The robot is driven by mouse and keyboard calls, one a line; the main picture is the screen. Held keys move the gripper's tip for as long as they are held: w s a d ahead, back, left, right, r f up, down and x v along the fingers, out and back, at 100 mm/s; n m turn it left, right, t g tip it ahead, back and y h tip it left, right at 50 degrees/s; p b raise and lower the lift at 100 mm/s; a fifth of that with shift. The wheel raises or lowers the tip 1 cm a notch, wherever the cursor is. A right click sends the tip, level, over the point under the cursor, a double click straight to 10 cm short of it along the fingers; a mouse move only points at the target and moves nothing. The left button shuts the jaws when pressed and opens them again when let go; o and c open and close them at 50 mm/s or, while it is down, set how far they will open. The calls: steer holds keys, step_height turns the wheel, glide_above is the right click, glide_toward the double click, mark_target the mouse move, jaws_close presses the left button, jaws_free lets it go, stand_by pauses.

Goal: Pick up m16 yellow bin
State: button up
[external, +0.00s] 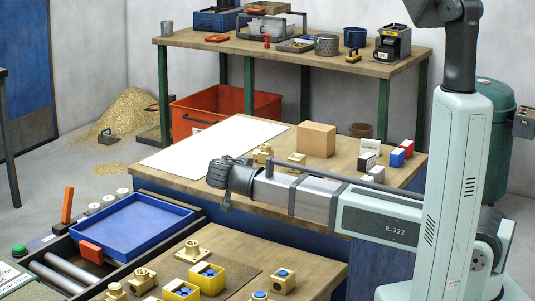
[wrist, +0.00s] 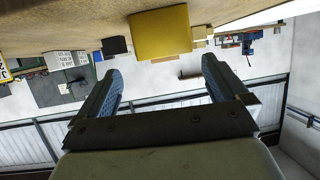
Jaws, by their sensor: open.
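Two small yellow bins with blue contents stand on the front bench in the external view, one (external: 207,278) slightly behind the other (external: 181,291). I cannot read an M16 label on either. My gripper (external: 224,190) is above the near side of the rear bench, higher than the bins and behind them. In the wrist view my gripper (wrist: 160,66) is open, with two blue-padded fingers apart and nothing between them. A yellow-tan block (wrist: 160,33) shows beyond the fingertips in this upside-down view; I cannot tell whether it is a bin.
Brass fittings (external: 192,251) stand around the bins. A blue tray (external: 135,226) lies left of them. The rear bench holds a tan box (external: 317,139), small boxes (external: 367,160) and a white sheet (external: 215,145). A red crate (external: 225,115) is behind it.

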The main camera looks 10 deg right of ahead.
steer(key=shift+w+a+x, duration=0.1)
steer(key=shift+x, duration=1.6)
steer(key=shift+w+a+x, duration=0.15)
steer(key=shift+x, duration=1.55)
steer(key=shift+r, duration=0.1)
steer(key=c, duration=1)
